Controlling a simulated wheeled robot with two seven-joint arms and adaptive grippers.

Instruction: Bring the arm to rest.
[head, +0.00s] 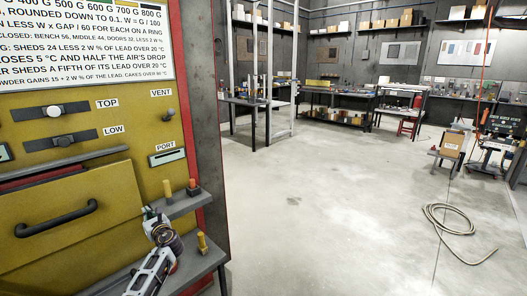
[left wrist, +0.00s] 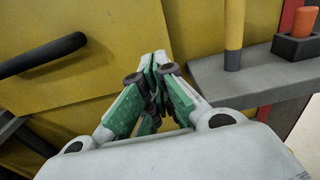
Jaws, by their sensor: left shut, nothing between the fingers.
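My left gripper (head: 150,214) is in front of the yellow oven (head: 130,190), just right of its door handle (head: 57,219) and beside the small grey shelf (head: 190,204). In the left wrist view my left gripper (left wrist: 153,58) has its green-padded fingers together at the tips, with nothing between them. The yellow oven front lies behind the fingertips; I cannot tell whether they touch it. My right gripper is not in either view.
A yellow peg (head: 167,188) and a dark block with an orange top (head: 193,187) stand on the shelf. Another yellow peg (head: 202,243) stands on a lower ledge. A hose (head: 455,232) lies on the floor at right. The middle floor is clear.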

